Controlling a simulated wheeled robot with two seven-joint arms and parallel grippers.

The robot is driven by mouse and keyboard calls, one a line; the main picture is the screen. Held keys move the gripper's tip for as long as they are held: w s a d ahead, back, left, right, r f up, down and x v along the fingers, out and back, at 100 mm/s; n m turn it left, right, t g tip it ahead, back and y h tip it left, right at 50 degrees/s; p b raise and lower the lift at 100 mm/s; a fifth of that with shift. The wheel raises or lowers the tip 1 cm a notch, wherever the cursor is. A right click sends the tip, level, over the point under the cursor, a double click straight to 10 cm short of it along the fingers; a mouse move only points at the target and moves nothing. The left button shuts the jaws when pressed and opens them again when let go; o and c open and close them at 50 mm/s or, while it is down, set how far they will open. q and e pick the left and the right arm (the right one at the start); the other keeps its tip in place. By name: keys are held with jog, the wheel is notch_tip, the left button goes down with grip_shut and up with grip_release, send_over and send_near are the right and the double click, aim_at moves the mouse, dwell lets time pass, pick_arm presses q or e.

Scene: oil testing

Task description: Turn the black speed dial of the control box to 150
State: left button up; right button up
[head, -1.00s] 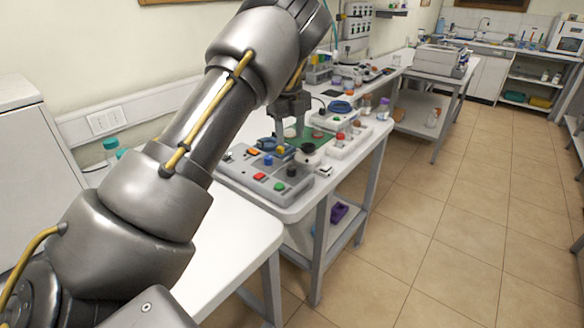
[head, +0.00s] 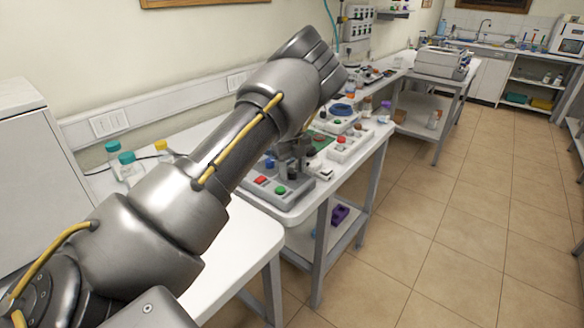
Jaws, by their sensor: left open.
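The grey control box (head: 296,193) stands on the near end of the white bench. Its red button (head: 261,180), green button (head: 280,190) and a blue knob (head: 269,163) show. My left gripper (head: 289,165) points down over the right part of the box and is open. A dark knob-like shape, probably the black dial, shows at its fingertips; I cannot tell whether they touch it. The dial's scale and setting are too small to read. My right gripper is out of view.
Bottles with teal caps (head: 127,162) stand behind my left arm. Other devices, including a white unit with a red button (head: 340,140), stand farther along the bench. A purple item (head: 340,213) lies on the shelf below. The tiled floor at right is clear.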

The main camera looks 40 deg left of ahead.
pick_arm(q)
jog(key=shift+c, duration=0.2)
jog(key=c, duration=1)
jog(key=shift+o, duration=0.2)
jog(key=shift+m, duration=0.3)
jog(key=shift+r+m+p, duration=0.1)
jog(key=shift+m+p, duration=0.5)
jog(key=shift+m, duration=0.4)
jog(key=m, duration=0.2)
jog(key=shift+a+m+p, duration=0.1)
jog(key=shift+m+p, duration=0.3)
jog(key=m, duration=0.3)
jog(key=shift+p, duration=0.35)
jog(key=shift+m, duration=1.6)
jog(key=shift+w, duration=0.1)
